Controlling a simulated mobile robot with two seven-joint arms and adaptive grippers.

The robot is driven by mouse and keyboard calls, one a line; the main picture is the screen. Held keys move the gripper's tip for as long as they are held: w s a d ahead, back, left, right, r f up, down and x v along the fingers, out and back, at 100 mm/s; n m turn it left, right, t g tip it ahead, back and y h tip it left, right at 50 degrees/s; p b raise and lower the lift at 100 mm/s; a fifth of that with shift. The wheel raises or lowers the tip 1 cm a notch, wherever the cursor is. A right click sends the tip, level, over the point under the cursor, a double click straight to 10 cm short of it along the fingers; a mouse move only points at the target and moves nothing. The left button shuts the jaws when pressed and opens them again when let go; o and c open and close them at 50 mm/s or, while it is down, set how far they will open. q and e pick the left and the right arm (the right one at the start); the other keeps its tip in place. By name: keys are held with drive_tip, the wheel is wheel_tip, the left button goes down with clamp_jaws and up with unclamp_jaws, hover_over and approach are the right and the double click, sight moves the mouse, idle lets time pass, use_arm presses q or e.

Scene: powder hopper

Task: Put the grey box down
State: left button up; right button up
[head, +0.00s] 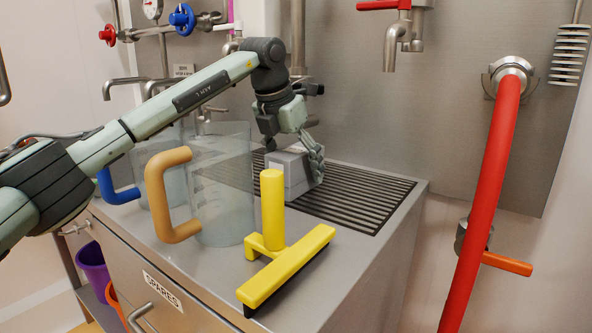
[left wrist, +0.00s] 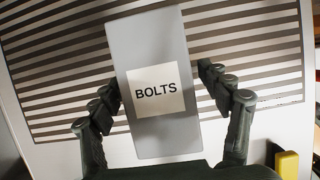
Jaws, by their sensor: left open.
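The grey box (head: 292,172) sits on the slatted drain grate of the steel counter in the head view. In the left wrist view the grey box (left wrist: 152,45) bears a white label reading BOLTS. My left gripper (head: 298,150) is above and around the box, pointing down. In the left wrist view my left gripper (left wrist: 160,90) is open, with one finger on each side of the box. The right finger stands a little apart from it; the left finger is close to its side. My right gripper is not in view.
A clear jug with a tan handle (head: 160,195), one with a blue handle (head: 117,190) and a yellow squeegee (head: 285,265) stand left and in front of the box. The grate (head: 365,200) is bare to its right. A red hose (head: 485,190) hangs at right.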

use_arm(q)
drive_tip(key=shift+f, duration=0.25)
drive_tip(key=c, duration=1.4)
drive_tip(key=shift+r, duration=0.1)
drive_tip(key=shift+c, duration=1)
